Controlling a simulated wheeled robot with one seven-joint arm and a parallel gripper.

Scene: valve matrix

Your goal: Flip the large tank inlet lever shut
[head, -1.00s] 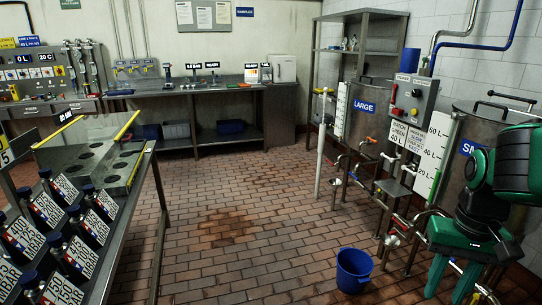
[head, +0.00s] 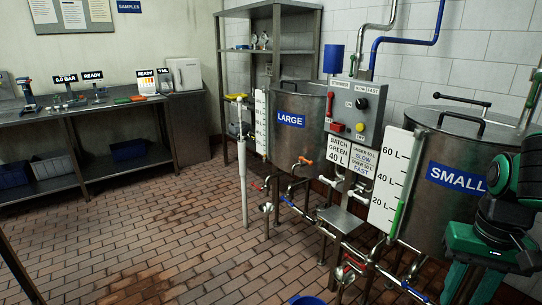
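The large tank (head: 297,98) is a steel vessel with a blue LARGE label, in the middle of the head view. An orange-red lever (head: 305,160) sits on the pipework at its lower right. A yellow lever (head: 237,97) sits on top of the white standpipe (head: 243,165) left of the tank. A smaller red handle (head: 257,187) is low beside the tank. I cannot tell which is the inlet lever or whether it is open. My green gripper (head: 470,288) is at the lower right, apart from these levers. Its fingertips are cut off by the frame.
The small tank (head: 447,150) stands at the right, behind my arm. A control box (head: 356,112) with a red handle stands between the tanks above pipework. A blue bucket (head: 307,300) is at the bottom edge. The brick floor (head: 190,240) at left is clear.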

